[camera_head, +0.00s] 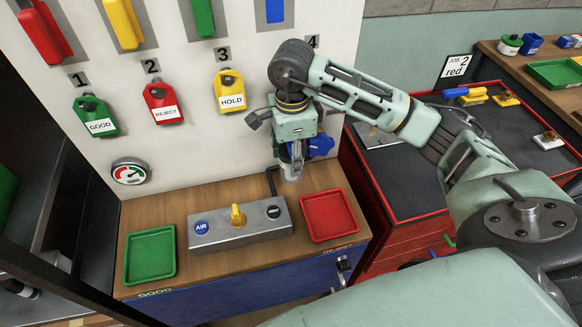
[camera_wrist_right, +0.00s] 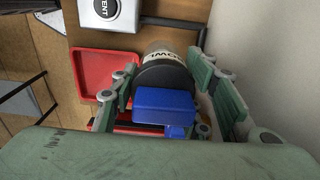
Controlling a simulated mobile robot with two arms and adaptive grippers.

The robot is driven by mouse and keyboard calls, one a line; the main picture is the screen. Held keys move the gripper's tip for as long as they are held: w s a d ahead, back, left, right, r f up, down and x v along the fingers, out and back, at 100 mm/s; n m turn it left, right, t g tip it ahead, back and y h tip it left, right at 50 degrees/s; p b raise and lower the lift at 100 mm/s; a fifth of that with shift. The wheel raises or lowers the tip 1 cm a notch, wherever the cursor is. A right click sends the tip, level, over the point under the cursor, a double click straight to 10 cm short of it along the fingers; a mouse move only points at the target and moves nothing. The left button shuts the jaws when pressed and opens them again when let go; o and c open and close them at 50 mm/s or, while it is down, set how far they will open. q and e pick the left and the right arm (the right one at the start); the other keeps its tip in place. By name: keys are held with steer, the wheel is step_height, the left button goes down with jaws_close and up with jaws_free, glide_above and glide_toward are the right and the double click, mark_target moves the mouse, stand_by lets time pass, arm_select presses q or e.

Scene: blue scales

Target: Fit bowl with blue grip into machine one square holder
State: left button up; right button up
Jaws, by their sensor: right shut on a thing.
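My right gripper (camera_head: 294,160) is shut on the bowl with the blue grip. In the right wrist view, the blue grip (camera_wrist_right: 163,106) lies between the fingers (camera_wrist_right: 165,95), with a dark round cap and a clear bowl (camera_wrist_right: 163,52) lettered partly "OWL" beyond it. In the head view, the clear bowl end (camera_head: 292,174) shows below the gripper, in front of the white panel and above the back of the wooden bench. I cannot make out a square holder. My left gripper is not in view.
On the bench, a grey box (camera_head: 238,226) has AIR and VENT buttons and a yellow lever. A green tray (camera_head: 150,255) stands left of it, a red tray (camera_head: 328,215) right. A thin black bent rod (camera_head: 271,180) rises behind. A red cabinet (camera_head: 400,225) stands to the right.

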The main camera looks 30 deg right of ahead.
steer(key=shift+f+p, duration=0.4)
steer(key=shift+f, duration=2.55)
steer(key=o, duration=1.5)
steer(key=shift+c, duration=0.2)
steer(key=shift+r, duration=0.1)
